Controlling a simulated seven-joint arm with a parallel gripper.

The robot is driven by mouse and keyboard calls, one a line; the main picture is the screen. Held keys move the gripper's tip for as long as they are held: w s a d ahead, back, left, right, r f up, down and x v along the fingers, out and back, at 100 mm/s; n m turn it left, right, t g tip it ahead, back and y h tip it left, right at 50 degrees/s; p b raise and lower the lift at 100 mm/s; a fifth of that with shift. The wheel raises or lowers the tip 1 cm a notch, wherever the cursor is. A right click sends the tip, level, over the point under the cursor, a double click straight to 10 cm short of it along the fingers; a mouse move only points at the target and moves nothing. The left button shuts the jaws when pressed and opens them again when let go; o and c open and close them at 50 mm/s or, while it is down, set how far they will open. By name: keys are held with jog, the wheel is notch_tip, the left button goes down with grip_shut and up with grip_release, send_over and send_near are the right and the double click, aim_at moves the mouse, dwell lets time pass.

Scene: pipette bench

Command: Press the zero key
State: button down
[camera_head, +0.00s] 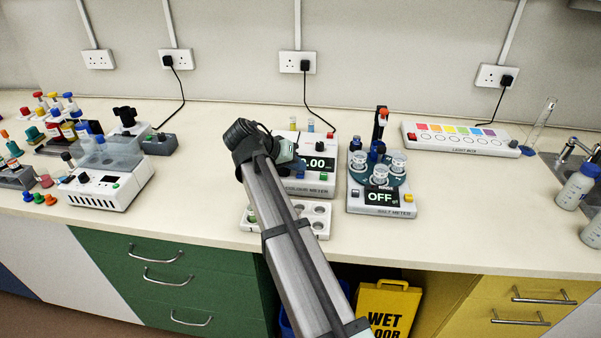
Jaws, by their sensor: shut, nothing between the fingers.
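A white meter (317,190) with a lit display (319,163) stands at the middle of the bench. The display ends in ".00"; my arm covers its left part. The label on the front is partly hidden. A red button (329,135) shows at its back right and a small green one (323,177) below the display. I cannot read which key is zero, and the meter's left side is hidden. My arm reaches up from the bottom and bends at a dark joint in front of the meter. My gripper's fingers are hidden behind the arm.
A salt meter (381,211) reading OFF stands close on the right, with cups and a tall post. A white well tray (319,210) lies in front of the meter. Two small vials stand behind it. A light box (460,139) is at the back right. Bench between is clear.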

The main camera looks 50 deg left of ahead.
aim_at(298, 174)
jog(key=shift+r, duration=0.75)
jog(key=shift+r, duration=0.1)
jog(key=shift+r, duration=2.4)
